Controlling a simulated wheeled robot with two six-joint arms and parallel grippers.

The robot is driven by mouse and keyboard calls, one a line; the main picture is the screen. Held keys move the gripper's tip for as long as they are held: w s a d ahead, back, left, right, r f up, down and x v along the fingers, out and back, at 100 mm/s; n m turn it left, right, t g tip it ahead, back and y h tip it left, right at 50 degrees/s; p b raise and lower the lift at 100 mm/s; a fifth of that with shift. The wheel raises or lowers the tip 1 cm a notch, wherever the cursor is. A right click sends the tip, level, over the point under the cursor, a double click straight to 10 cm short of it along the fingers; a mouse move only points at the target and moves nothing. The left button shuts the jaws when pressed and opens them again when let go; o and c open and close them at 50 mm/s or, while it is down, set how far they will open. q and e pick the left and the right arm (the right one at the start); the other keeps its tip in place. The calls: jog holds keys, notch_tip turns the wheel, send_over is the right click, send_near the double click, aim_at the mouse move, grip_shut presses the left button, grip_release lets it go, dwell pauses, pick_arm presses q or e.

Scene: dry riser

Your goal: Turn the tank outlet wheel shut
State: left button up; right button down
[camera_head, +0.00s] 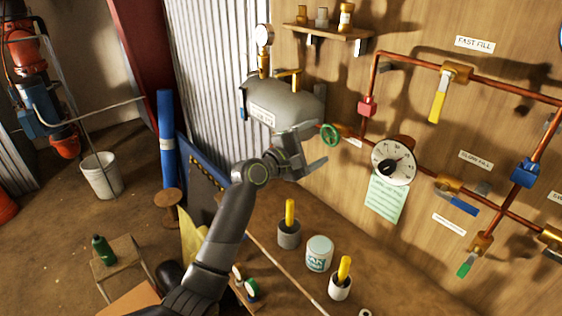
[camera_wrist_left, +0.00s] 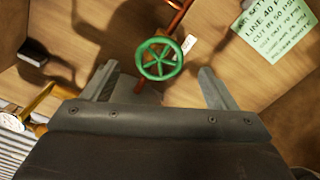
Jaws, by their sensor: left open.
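The green outlet wheel (camera_head: 329,135) sits on the copper pipe at the right end of the grey tank (camera_head: 285,104). My left gripper (camera_head: 318,148) is just in front of the tank, near the wheel and a little below and left of it. In the left wrist view the wheel (camera_wrist_left: 159,59) shows whole, with several spokes, beyond and between the two spread fingers (camera_wrist_left: 155,85). The gripper is open and nothing is between its fingers. I cannot tell the exact gap to the wheel. My right gripper is not in view.
A round dial gauge (camera_head: 393,161) and a green note (camera_head: 386,196) are right of the wheel. Copper pipes with yellow (camera_head: 438,105) and blue (camera_head: 457,203) levers cover the wall. Cups and a white tin (camera_head: 319,254) stand on the bench below.

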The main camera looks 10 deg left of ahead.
pick_arm(q)
jog(key=b+v, duration=0.2)
jog(key=v, duration=0.9)
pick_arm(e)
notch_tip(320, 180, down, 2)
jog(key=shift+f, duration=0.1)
